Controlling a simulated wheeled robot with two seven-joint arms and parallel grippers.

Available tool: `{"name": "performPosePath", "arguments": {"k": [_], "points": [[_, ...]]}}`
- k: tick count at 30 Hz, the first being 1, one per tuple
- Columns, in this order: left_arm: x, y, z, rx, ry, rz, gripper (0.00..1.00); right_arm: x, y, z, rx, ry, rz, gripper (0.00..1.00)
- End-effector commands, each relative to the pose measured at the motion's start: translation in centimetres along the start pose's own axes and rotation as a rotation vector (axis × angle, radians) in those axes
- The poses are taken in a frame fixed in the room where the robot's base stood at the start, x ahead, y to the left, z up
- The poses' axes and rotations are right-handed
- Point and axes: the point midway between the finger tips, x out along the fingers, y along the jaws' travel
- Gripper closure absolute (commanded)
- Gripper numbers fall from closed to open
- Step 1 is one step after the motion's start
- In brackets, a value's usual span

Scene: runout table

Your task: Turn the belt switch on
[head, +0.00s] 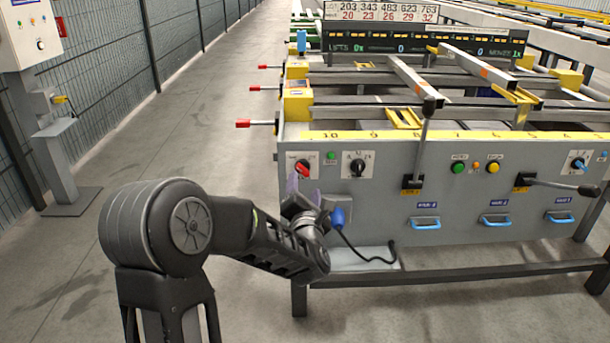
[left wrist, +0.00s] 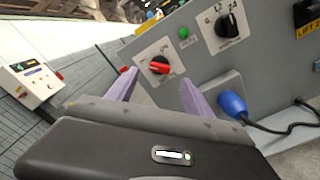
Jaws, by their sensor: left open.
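A red rotary switch (head: 303,168) on a white plate sits at the left end of the grey table's front panel. It also shows in the left wrist view (left wrist: 159,67), its red handle lying slantwise across a black knob. The label on its plate is too small to read. My left gripper (head: 300,187) is in front of the panel at this switch, its purple fingers apart. In the left wrist view the open fingers (left wrist: 157,79) stand on either side of the switch, with nothing between them. I cannot tell whether they touch it. My right gripper is not in view.
Right of the switch are a green button (head: 331,155), a black selector knob (head: 357,167) and a tall lever (head: 424,135). A blue plug (head: 338,217) with a black cable sits just below. A control box (head: 30,35) stands at the left fence. The floor between is clear.

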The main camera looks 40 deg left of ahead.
Motion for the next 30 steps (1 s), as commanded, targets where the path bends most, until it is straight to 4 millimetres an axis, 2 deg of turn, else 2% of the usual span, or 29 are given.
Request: {"name": "performPosePath", "arguments": {"k": [15, 26, 30], "points": [[6.8, -0.1, -0.1, 0.002, 0.0, 0.0, 0.4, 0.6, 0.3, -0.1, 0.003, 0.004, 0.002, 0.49], [7.4, 0.0, 0.0, 0.002, 0.0, -0.001, 0.4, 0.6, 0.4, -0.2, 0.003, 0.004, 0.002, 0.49], [7.4, 0.0, 0.0, 0.002, 0.0, -0.001, 0.51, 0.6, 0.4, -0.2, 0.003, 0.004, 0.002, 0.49]]}}
